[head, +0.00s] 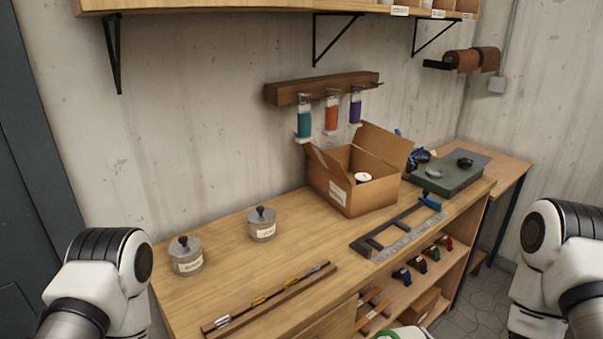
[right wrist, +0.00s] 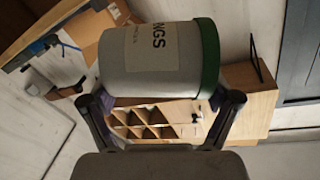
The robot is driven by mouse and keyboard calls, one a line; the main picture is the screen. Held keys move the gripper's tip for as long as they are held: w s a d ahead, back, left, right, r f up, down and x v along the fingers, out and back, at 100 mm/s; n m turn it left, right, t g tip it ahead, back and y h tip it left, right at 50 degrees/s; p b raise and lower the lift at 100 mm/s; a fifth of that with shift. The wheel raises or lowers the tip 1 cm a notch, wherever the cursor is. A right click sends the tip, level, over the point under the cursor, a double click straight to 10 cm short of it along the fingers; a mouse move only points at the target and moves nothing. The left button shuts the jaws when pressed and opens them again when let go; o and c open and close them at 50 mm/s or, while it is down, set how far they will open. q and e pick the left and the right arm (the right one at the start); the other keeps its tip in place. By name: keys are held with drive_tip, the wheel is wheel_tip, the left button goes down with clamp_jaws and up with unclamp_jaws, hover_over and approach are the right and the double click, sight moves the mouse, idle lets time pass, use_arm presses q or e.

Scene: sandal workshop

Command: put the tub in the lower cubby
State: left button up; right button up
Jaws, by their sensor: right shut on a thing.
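The tub (right wrist: 150,62) is a pale grey container with a green rim and a label ending in "NGS". It fills the top middle of the right wrist view. My right gripper (right wrist: 160,98) is shut on it, one finger on either side. In the head view only a bit of the tub's green and white top (head: 400,333) shows at the bottom edge. The bench (head: 310,235) has open shelving (head: 440,272) under its right end; its lower part is partly hidden or cut off, so I cannot tell the lower cubby clearly. My left gripper is not in view.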

drive_tip(key=w+a+f, duration=0.2)
drive_tip(key=shift+a+f, duration=0.15)
drive_tip(key=shift+a, duration=0.25)
drive_tip(key=w+d+m+t+h, duration=0.2)
drive_tip(key=w+m+h, duration=0.3)
drive_tip(key=h, duration=0.3)
drive_tip(key=shift+w+d+f, duration=0.3)
drive_tip(key=shift+w+d, duration=0.45)
drive_tip(key=shift+w, duration=0.15)
drive_tip(key=shift+a, duration=0.1)
